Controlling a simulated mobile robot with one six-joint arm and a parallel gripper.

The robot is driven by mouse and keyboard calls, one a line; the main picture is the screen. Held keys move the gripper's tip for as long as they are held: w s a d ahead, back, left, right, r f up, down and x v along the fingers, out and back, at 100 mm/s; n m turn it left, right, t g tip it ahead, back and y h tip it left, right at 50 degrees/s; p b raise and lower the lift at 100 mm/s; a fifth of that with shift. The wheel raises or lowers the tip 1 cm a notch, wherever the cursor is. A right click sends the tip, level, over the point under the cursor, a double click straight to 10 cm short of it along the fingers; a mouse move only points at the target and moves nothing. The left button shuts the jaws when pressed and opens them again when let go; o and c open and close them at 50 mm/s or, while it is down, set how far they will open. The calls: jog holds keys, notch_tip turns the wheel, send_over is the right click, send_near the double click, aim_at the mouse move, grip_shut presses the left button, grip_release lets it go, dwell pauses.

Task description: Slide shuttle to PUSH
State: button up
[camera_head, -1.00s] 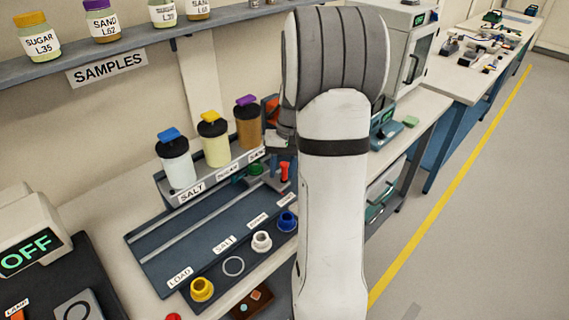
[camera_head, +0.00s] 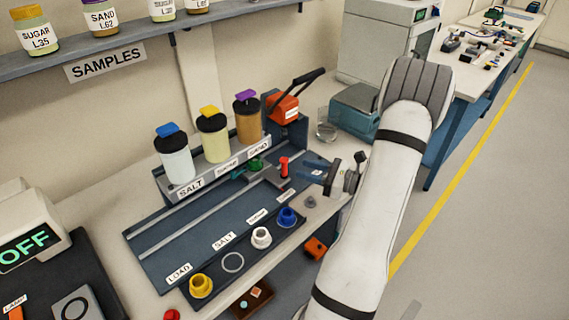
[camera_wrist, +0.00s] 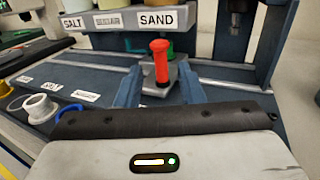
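The shuttle (camera_head: 279,178) is a small grey plate with an upright red post (camera_head: 284,166). It sits near the right end of the dark blue railed track (camera_head: 160,250), in front of the SAND hopper (camera_head: 248,122). A green round part is beside it. My gripper (camera_head: 318,178) is to the right of the shuttle, low over the track. In the wrist view, its two blue fingers (camera_wrist: 160,90) are apart and empty, and the red post (camera_wrist: 160,62) stands between and just beyond them. The track's right-end label is too small to read, and no PUSH lettering is legible.
An orange press (camera_head: 283,106) with a black lever stands behind the track's right end. SALT (camera_head: 175,158) and middle hoppers stand left of SAND. Yellow (camera_head: 201,286), white (camera_head: 261,238) and blue (camera_head: 288,218) cups line the front. The track's left part is clear.

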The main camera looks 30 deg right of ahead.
aim_at(284, 161)
jog(key=p+x, duration=0.1)
jog(key=x, duration=0.6)
jog(key=shift+w+a, duration=0.2)
jog(key=shift+w, duration=0.1)
jog(key=shift+c, duration=0.3)
grip_shut()
